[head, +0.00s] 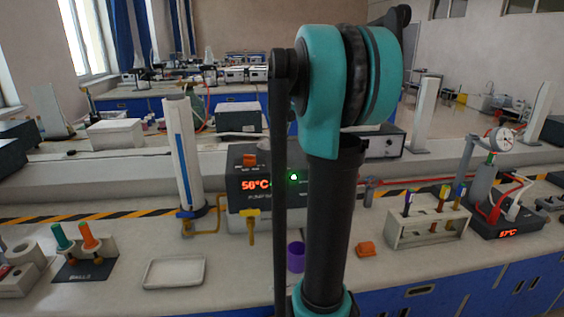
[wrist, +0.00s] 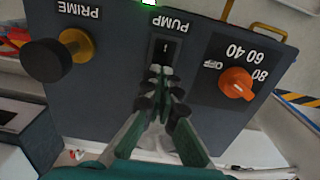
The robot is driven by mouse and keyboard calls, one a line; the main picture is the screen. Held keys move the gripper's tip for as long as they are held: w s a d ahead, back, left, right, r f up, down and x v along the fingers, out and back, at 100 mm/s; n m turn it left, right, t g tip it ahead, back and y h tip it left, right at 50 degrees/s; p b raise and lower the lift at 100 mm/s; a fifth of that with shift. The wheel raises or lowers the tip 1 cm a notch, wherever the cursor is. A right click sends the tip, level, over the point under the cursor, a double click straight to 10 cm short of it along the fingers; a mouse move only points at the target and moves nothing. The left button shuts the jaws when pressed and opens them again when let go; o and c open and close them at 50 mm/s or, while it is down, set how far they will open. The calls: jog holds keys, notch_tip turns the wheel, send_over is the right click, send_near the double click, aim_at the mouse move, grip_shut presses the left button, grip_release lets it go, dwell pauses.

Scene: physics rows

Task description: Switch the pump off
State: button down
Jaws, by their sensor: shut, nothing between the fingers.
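In the wrist view the dark grey panel (wrist: 115,95) appears upside down. The pump switch (wrist: 165,47) is a small black rocker under the PUMP label, with a light mark on its face. My gripper (wrist: 165,82) is shut and empty, its tips just below the switch in the picture. I cannot tell whether they touch the panel. A green lamp (wrist: 148,2) is lit at the top edge. In the head view, the pump unit (head: 240,185) shows a red 56°C display and the lit green lamp (head: 293,177). My arm hides part of the unit, and my gripper is hidden there.
Beside the switch are the PRIME knob (wrist: 48,60) and an orange dial (wrist: 237,84). On the bench are a white tray (head: 175,271), a purple cup (head: 295,257), an orange block (head: 365,249) and a tube rack (head: 428,228). A glass column (head: 184,155) stands left of the unit.

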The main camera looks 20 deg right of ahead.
jog(key=shift+f, duration=0.4)
jog(key=shift+r, duration=3.5)
jog(key=shift+s, duration=0.1)
